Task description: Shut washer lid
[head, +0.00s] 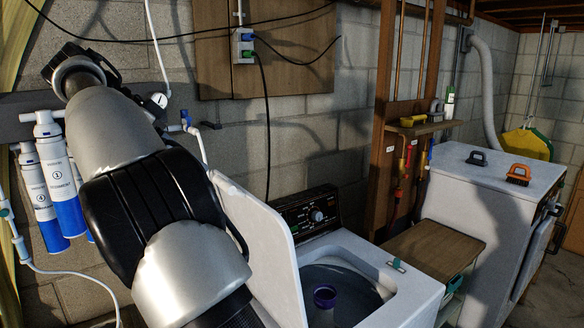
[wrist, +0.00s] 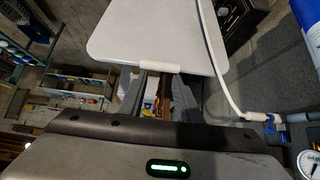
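The white washer (head: 420,282) stands at the lower middle of the head view with its top opening uncovered. Its white lid (head: 262,238) stands raised and tilted at the left side of the opening. A purple-topped agitator (head: 325,296) shows inside the tub. In the wrist view the lid (wrist: 160,35) fills the upper middle. My gripper (wrist: 160,88) is open, its two grey fingers apart and pointing toward the lid's rim. Nothing is between the fingers; I cannot tell whether they touch the lid. In the head view the gripper is out of sight below my arm.
Water filter cartridges (head: 60,185) hang on the wall at the left, with a thin white hose (wrist: 215,65) close beside the lid. A wooden-topped cabinet (head: 432,248) and a second white appliance (head: 490,215) stand to the washer's right.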

